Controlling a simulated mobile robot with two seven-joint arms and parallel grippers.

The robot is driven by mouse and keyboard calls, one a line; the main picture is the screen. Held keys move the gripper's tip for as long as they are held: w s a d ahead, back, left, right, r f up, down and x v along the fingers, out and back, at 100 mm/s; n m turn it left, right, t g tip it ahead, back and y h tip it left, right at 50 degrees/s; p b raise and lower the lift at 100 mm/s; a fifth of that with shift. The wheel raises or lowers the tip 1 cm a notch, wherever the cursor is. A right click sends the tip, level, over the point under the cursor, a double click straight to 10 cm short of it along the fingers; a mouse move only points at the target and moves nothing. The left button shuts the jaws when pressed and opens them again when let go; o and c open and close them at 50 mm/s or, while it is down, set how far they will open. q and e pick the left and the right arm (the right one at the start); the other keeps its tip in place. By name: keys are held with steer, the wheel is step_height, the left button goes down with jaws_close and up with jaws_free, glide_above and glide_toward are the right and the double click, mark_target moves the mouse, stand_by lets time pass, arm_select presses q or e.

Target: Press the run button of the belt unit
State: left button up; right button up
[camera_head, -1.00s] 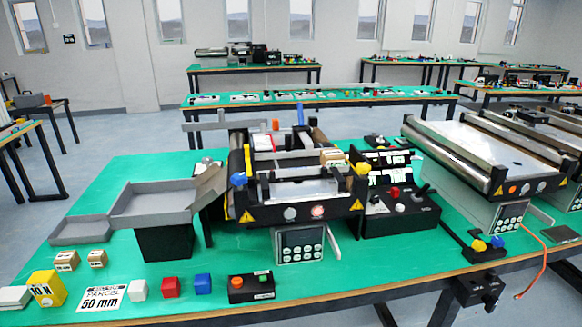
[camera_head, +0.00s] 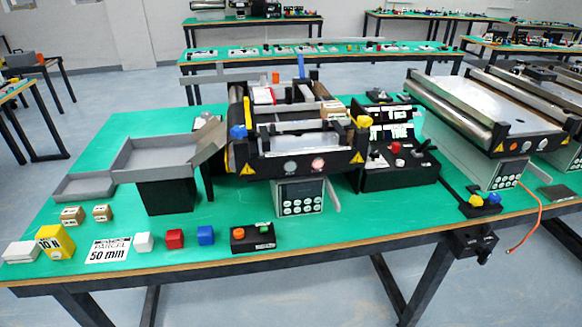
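The belt unit (camera_head: 250,162) stands in the middle of the green table, a black frame with yellow warning labels and two round lamps on its front. Below it hangs a grey keypad panel (camera_head: 300,197) with several round buttons. A small black box (camera_head: 252,239) at the table's front edge carries an orange-red button (camera_head: 239,233) and a green button (camera_head: 264,229). Labels on the box are too small to read. Neither of my grippers is in view.
Grey trays (camera_head: 155,155) stand left of the belt unit. Coloured cubes (camera_head: 175,239), a yellow block (camera_head: 56,242) and a parcel card (camera_head: 108,250) lie along the front edge. A control box with a joystick (camera_head: 400,165) is on the right, beside a larger conveyor (camera_head: 480,110).

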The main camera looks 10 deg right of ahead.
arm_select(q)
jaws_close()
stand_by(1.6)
